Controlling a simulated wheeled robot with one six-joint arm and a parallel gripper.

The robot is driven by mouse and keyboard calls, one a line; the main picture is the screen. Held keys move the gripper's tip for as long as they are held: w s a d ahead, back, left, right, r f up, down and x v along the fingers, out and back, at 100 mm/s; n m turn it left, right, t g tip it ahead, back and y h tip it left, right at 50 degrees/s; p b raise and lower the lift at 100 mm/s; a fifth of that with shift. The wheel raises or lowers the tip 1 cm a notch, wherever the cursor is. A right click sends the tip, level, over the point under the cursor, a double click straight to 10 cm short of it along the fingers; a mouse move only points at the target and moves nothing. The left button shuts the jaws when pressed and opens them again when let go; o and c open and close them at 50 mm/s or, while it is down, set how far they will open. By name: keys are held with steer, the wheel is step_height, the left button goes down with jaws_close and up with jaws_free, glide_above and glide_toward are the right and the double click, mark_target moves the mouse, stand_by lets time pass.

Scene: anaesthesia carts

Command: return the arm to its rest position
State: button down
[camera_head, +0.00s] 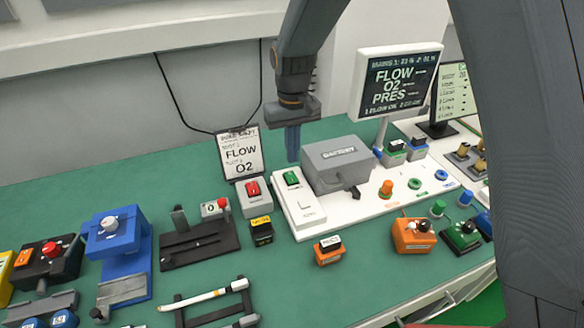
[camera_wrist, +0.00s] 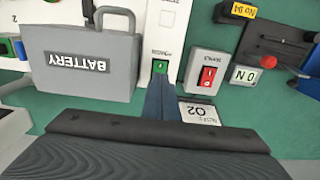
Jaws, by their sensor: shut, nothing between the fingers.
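My gripper (camera_head: 293,156) hangs from my arm over the back of the green bench in the head view, fingers pointing down. Its blue fingers are together with nothing between them. It is behind the white panel, left of the grey battery case (camera_head: 338,165) and right of the sign reading FLOW O2 (camera_head: 241,154). In the wrist view my gripper (camera_wrist: 158,82) shows as shut blue fingers, their tips close in the picture to the green rocker switch (camera_wrist: 160,66). I cannot tell whether they touch anything. The battery case (camera_wrist: 80,62) lies to their left there.
A monitor (camera_head: 397,82) stands at the back right. A red switch box (camera_head: 255,195), a black lever unit (camera_head: 200,240) and a blue block (camera_head: 118,235) stand left of the white panel (camera_head: 305,214). An orange knob box (camera_head: 412,235) is at right. Green bench surface (camera_head: 80,185) is clear at back left.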

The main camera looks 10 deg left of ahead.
steer(key=shift+d, duration=0.1)
steer(key=s+d+r, duration=0.1)
steer(key=d, duration=0.3)
steer(key=s+d+r+m, duration=0.1)
steer(key=d, duration=0.3)
steer(key=s+d+r+m+t, duration=0.1)
steer(key=d, duration=0.3)
steer(key=shift+s+r, duration=0.25)
steer(key=shift+s, duration=0.05)
steer(key=s+d+r+m+t, duration=0.1)
steer(key=s+d+m+t, duration=0.15)
steer(key=s+d, duration=1.05)
step_height(320, 180, down, 6)
steer(key=g+b, duration=0.2)
steer(key=b, duration=0.3)
steer(key=shift+w+d+f+m+b, duration=0.2)
steer(key=shift+w+f+m+b, duration=0.05)
steer(key=shift+m+b, duration=0.15)
